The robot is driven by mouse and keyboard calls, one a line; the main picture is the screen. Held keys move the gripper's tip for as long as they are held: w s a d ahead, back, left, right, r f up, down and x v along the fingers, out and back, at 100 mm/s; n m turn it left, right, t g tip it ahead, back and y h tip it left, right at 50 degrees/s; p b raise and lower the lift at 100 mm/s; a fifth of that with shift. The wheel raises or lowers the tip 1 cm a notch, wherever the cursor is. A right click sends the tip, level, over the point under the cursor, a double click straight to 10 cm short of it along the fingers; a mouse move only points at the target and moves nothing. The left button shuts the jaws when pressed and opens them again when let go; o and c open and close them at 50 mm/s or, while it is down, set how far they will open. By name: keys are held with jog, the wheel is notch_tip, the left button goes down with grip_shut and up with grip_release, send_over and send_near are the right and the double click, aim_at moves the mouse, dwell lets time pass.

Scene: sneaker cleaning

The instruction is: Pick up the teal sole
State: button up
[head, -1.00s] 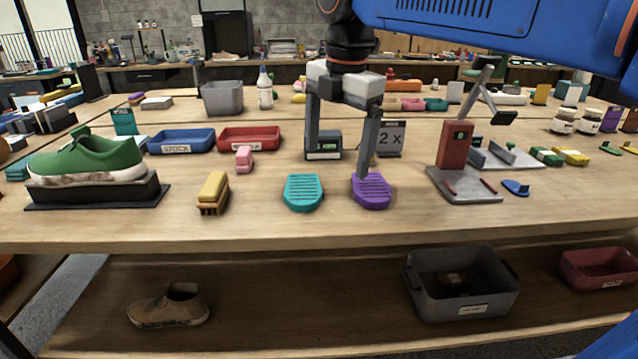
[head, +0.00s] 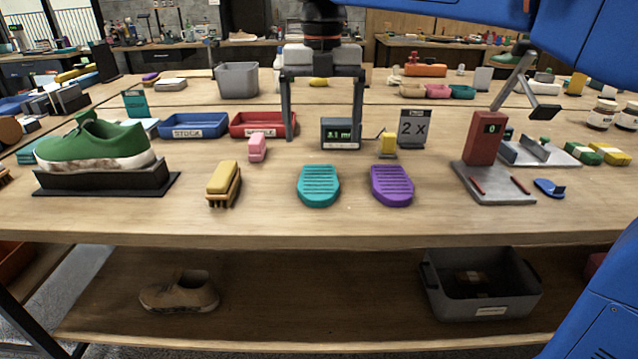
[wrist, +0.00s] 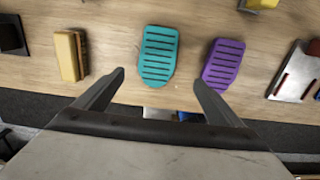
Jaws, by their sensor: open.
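The teal sole (head: 318,186) lies flat near the front edge of the table, with dark ridges across its top. It also shows in the wrist view (wrist: 158,55), ahead of and between the fingers. A purple sole (head: 391,186) lies just to its right and shows in the wrist view (wrist: 222,64). My gripper (head: 323,142) is open and empty, its fingers wide apart and pointing down, above the table. In the head view the teal sole lies below the space between the fingertips. In the wrist view my gripper (wrist: 158,82) touches neither sole.
A yellow brush (head: 223,183) lies left of the teal sole, and a pink block (head: 257,147) behind it. A small display (head: 341,134) stands behind the soles. A red device on a grey base (head: 492,188) is to the right. The table's front strip is clear.

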send_over(319, 180)
jog(key=f, duration=0.6)
jog(key=shift+s+d, duration=0.25)
jog(key=shift+s, duration=0.05)
jog(key=f, duration=0.4)
jog(key=shift+w+a, duration=0.3)
jog(key=shift+w, duration=0.1)
jog(key=shift+f, duration=0.6)
jog(key=shift+c, duration=0.6)
jog(key=c, duration=1.1)
